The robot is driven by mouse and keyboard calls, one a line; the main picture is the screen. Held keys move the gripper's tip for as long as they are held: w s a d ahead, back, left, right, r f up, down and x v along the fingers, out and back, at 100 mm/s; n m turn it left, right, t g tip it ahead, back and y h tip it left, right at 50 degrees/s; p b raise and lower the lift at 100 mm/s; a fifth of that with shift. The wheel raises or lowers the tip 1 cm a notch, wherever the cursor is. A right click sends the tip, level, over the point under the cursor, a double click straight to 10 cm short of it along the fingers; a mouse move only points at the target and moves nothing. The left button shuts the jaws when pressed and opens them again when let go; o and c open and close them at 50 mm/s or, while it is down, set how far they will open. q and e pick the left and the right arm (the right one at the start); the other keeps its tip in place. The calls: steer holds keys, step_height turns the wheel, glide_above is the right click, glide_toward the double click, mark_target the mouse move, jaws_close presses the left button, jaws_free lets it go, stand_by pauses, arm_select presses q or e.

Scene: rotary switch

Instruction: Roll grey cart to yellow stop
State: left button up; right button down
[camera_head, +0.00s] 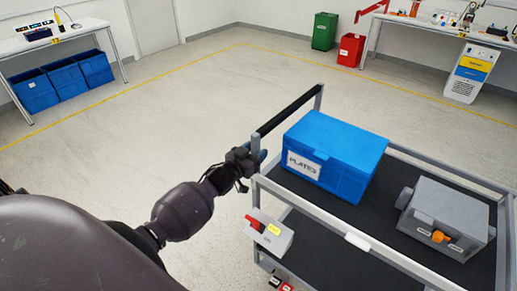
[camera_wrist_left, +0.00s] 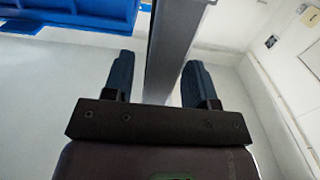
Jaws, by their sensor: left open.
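The grey cart (camera_head: 361,241) stands at the right of the head view, with grey posts, a black push bar (camera_head: 288,112) and dark shelves. My left gripper (camera_head: 259,158) is at the cart's near-left corner post. In the left wrist view, the open fingers of my left gripper (camera_wrist_left: 160,82) lie on either side of a grey post (camera_wrist_left: 172,45), with visible gaps between. No yellow stop can be clearly made out. My right gripper is not in view.
A blue "PLATES" crate (camera_head: 335,150) and a grey machine with an orange knob (camera_head: 447,218) ride on the cart. Yellow lines (camera_head: 140,84) edge the floor. Blue bins (camera_head: 62,82), green bin (camera_head: 324,31) and red bin (camera_head: 350,50) stand beyond; the floor between is clear.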

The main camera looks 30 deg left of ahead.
arm_select(q)
steer(key=shift+w+d, duration=0.1)
steer(key=shift+w, duration=0.8)
jaws_close()
